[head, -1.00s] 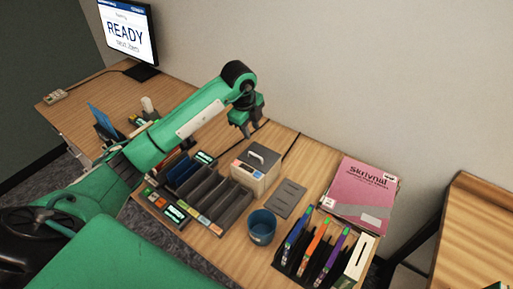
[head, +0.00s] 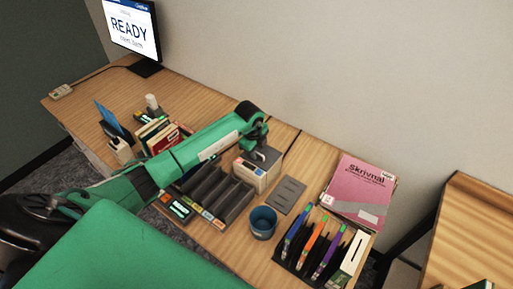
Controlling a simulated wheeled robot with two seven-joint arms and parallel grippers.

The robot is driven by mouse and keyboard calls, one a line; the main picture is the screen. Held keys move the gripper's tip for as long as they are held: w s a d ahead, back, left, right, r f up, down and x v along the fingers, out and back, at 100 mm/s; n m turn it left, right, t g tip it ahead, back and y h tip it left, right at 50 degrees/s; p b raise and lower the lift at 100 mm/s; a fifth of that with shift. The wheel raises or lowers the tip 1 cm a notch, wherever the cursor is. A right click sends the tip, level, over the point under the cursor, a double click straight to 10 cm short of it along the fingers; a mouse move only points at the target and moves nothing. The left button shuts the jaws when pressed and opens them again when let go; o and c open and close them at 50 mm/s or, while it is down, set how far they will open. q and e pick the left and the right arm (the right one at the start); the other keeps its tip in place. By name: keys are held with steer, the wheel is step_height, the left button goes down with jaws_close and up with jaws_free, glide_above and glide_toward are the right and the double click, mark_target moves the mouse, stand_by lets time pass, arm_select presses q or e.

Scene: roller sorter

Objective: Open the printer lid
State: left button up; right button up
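The printer (head: 254,176) is a small beige box with a dark grey lid top and small coloured marks on its front. It stands on the wooden desk behind the black sorter trays. In the earlier view a pale handle showed on its lid; now my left gripper (head: 260,153) largely covers that spot. The gripper points down at the lid, at or just above the handle. Its fingertips are small and dark, so contact and finger opening cannot be made out. The lid looks closed. My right gripper is not in view.
Black sorter trays (head: 232,201) adjoin the printer in front. A grey slotted plate (head: 286,195) and a blue cup (head: 263,222) stand to its right. A monitor (head: 130,28) reading READY stands back left.

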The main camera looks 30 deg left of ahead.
arm_select(q)
steer(key=shift+c, duration=0.2)
jaws_close()
steer(key=shift+w, duration=0.1)
